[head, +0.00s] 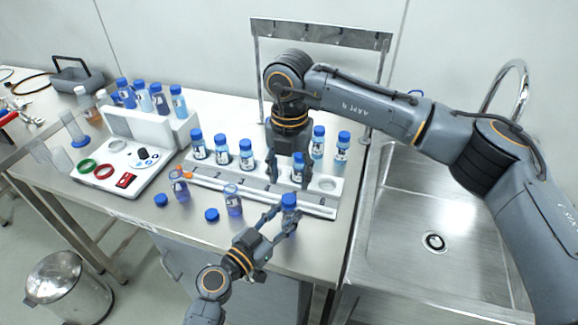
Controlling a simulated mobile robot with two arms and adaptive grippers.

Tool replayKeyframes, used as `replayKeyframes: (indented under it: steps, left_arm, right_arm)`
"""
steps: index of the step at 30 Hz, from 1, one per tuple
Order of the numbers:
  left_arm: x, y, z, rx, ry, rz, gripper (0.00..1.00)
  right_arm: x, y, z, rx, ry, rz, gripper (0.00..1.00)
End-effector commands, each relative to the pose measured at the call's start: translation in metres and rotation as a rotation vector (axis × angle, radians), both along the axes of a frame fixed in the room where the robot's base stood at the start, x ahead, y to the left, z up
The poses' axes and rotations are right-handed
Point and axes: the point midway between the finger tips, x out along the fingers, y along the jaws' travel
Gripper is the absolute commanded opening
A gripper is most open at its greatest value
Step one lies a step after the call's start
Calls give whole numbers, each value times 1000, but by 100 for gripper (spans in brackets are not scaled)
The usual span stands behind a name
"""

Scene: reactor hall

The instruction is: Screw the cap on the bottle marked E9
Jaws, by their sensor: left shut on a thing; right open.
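My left gripper (283,220) is shut on a small bottle with a blue cap (289,199) at the front right of the bench. The bottle looks upright; its body is mostly hidden by the fingers. My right gripper (289,178) is open, pointing down just behind that cap, close to a blue-capped bottle (298,162) in the rack; I cannot tell whether they touch. Two uncapped bottles with purple liquid, one left (179,186) and one middle (233,202), stand in front of the rack. Two loose blue caps (161,200) (211,215) lie near them. The labels are too small to read, so E9 cannot be picked out.
The white rack (325,185) holds several blue-capped bottles. A white tray (100,190) with red and green rings stands left, with more bottles behind it. A metal frame (320,28) rises behind the rack. A steel sink (433,242) is at right.

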Motion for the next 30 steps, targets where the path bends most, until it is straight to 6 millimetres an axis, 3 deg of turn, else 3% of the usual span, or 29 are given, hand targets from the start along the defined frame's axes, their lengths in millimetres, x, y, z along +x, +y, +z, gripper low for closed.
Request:
replayKeyframes:
  steps: [30]
  left_arm:
    - [0, 0, 0, 1, 1, 0, 0]
  right_arm:
    - [0, 1, 17, 2, 1, 2019, 51]
